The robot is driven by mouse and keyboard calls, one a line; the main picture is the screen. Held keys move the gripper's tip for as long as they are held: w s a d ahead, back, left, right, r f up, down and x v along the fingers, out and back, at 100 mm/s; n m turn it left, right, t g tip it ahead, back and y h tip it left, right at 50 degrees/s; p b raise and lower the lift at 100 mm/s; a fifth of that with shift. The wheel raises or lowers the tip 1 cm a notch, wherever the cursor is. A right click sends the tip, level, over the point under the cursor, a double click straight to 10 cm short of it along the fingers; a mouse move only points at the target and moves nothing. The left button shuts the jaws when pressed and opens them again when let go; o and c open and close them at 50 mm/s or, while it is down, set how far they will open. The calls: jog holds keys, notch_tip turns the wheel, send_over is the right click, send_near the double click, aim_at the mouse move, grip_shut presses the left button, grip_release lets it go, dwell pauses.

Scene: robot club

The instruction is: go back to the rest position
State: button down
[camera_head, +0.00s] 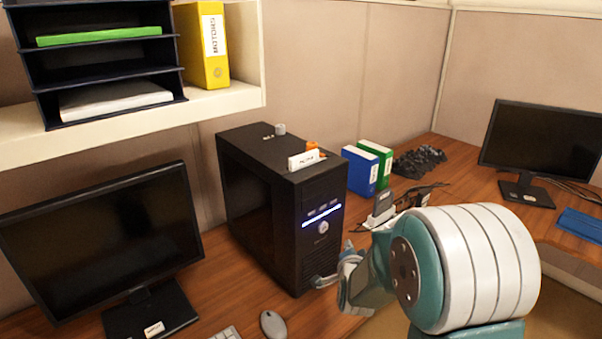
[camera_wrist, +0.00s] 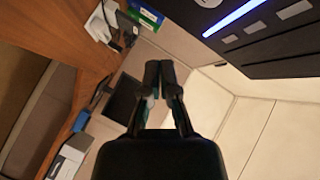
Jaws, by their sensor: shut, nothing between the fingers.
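My gripper (camera_wrist: 158,75) is shut and empty in the wrist view, its fingertips together. In the head view my arm reaches in from the lower right and covers part of the desk. A small grey gripper part shows by the lower front corner of the black computer tower (camera_head: 265,200), and I cannot tell whether it touches the tower. The tower's lit front also shows in the wrist view (camera_wrist: 250,35), at the upper right, apart from my fingers.
A monitor (camera_head: 100,240) and a mouse (camera_head: 273,324) are on the left of the desk. Blue (camera_head: 360,170) and green (camera_head: 379,160) binders stand behind the tower. Another monitor (camera_head: 545,145) is at the right. A shelf (camera_head: 130,122) with a yellow binder (camera_head: 203,45) hangs above left.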

jog(key=s+r+n+g, duration=0.3)
jog(key=s+r+n, duration=0.1)
jog(key=s, duration=0.7)
jog(key=s+a+r+n+g+y, duration=0.1)
jog(key=s+r+n+g, duration=0.2)
jog(key=s, duration=0.8)
jog(key=s+r+n+g+y, duration=0.1)
jog(key=s+r+n+g, duration=0.2)
jog(key=s+n, duration=0.3)
jog(key=s+r, duration=0.1)
jog(key=s, duration=0.4)
jog(key=shift+s+a+r, duration=0.2)
jog(key=shift+s+r, duration=0.05)
jog(key=shift+r, duration=0.1)
